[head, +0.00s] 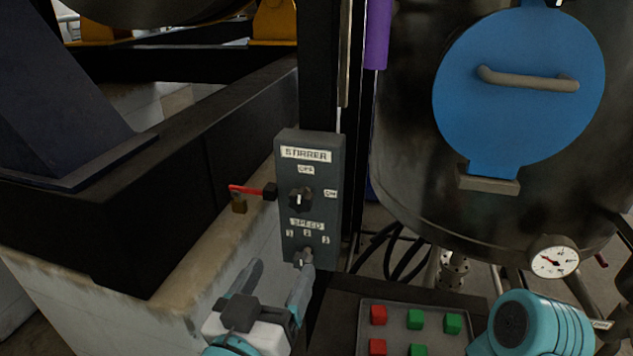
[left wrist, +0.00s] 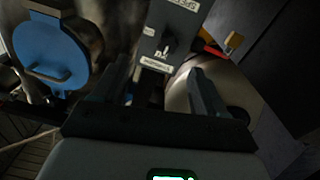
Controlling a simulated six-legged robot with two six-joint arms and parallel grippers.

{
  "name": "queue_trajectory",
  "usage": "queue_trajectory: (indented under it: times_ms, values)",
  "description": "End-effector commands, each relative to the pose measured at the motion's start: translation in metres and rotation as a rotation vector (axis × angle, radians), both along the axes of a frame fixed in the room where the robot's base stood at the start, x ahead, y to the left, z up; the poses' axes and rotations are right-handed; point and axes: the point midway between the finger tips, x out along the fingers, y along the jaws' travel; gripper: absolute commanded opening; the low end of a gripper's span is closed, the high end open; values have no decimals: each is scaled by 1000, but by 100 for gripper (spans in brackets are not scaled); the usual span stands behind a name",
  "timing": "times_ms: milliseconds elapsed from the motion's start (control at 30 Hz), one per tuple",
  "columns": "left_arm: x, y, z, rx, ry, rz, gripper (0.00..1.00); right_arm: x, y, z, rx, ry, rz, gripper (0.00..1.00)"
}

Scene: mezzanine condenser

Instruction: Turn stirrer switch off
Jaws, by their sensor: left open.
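The grey stirrer box (head: 333,222) hangs on a dark post, with a STIRRER label at its top. Its dark rotary switch (head: 301,199) has OFF above it and ON to its right; I cannot surely tell which way it points. A smaller speed knob (head: 304,257) sits below. My left gripper (head: 277,267) is open and empty, in front of the box's lower left, its right finger overlapping the speed knob in view. In the left wrist view, the box appears upside down, with the switch (left wrist: 168,45) beyond and between the open fingers (left wrist: 160,76). My right gripper is out of view.
A red lever with a brass padlock (head: 239,207) sticks out left of the box. A tray (head: 395,341) with red and green buttons lies below right. A tank with a blue hatch (head: 520,115) and a gauge (head: 555,257) stands right. A concrete ledge (head: 150,305) runs left.

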Motion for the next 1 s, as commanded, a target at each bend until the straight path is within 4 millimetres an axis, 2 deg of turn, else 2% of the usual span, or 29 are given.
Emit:
queue_trajectory:
  times_ms: [33, 267, 367, 567, 600, 667, 1000]
  values:
    - [2, 5, 10, 1, 5, 13, 73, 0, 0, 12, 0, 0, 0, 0]
    - [9, 17, 17, 1, 17, 47, 73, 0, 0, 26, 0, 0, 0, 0]
    - [15, 16, 18, 6, 20, 50, 73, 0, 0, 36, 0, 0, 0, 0]
    - [35, 9, 21, 3, 25, 44, 73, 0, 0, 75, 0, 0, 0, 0]
    - [46, 5, 16, 0, 19, 46, 73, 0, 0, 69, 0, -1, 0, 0]
    - [60, 0, 15, 0, 19, 46, 73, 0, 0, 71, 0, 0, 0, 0]
    - [133, -25, 16, -1, 17, 42, 73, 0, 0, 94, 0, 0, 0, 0]
